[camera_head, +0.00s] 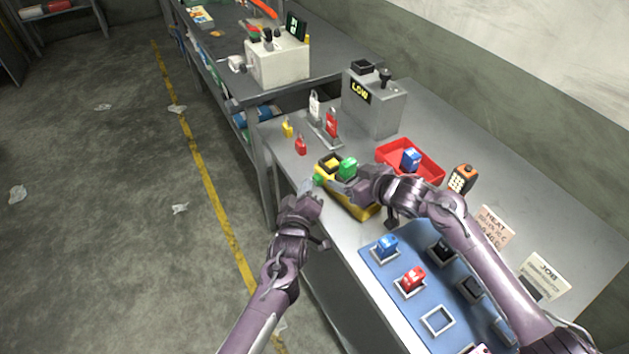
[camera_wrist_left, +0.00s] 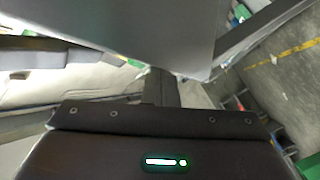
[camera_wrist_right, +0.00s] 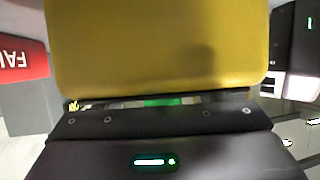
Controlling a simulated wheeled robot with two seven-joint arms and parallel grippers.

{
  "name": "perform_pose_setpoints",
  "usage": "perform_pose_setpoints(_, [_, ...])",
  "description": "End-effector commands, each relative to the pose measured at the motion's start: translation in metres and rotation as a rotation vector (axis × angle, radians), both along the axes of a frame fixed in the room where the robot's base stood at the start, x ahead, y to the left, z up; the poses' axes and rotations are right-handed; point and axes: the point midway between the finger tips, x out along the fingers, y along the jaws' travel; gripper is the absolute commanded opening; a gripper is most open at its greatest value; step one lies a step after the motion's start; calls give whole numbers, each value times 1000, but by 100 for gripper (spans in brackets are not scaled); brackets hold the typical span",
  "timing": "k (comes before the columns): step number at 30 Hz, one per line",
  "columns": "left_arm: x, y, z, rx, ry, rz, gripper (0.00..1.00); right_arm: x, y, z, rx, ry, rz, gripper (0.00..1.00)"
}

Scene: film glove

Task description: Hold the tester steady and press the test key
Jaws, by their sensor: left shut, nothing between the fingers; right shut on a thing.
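The tester appears to be the yellow box (camera_head: 362,211) at the bench's left edge, with a dark-framed yellow block and a green block (camera_head: 348,167) on top. A small green part (camera_head: 318,180) shows at its left end. My right gripper (camera_head: 342,188) is shut on the tester, whose yellow body (camera_wrist_right: 155,45) fills the top of the right wrist view. My left gripper (camera_head: 308,190) is shut and empty, just left of the tester at the bench edge. Whether it touches the green part cannot be told. I cannot make out a test key clearly.
A red tray (camera_head: 430,171) with a blue block stands behind my right gripper. A grey box (camera_head: 374,108) reads LOW. An orange handheld device (camera_head: 461,179) lies to the right. A blue mat (camera_head: 391,275) with blue and red blocks lies in front. Open floor is left.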

Motion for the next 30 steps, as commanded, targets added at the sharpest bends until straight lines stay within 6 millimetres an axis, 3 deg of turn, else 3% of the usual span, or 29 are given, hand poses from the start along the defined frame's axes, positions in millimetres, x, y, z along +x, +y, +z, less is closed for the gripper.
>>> perform_pose_setpoints(1, [-2, -11, 10, -27, -8, -6, 0, 0, 1, 1, 1, -2, 2, 26])
perform_pose_setpoints(3, [-5, -9, 12, -28, -8, -7, 0, 0, 1, 1, 1, -2, 2, 26])
perform_pose_setpoints(15, [-11, -8, 10, -26, -1, -10, 0, 0, 0, 0, 0, 0, 0, 26])
perform_pose_setpoints(30, [-33, 33, 10, -22, -3, -6, 0, 0, 0, 0, -1, 1, 0, 26])
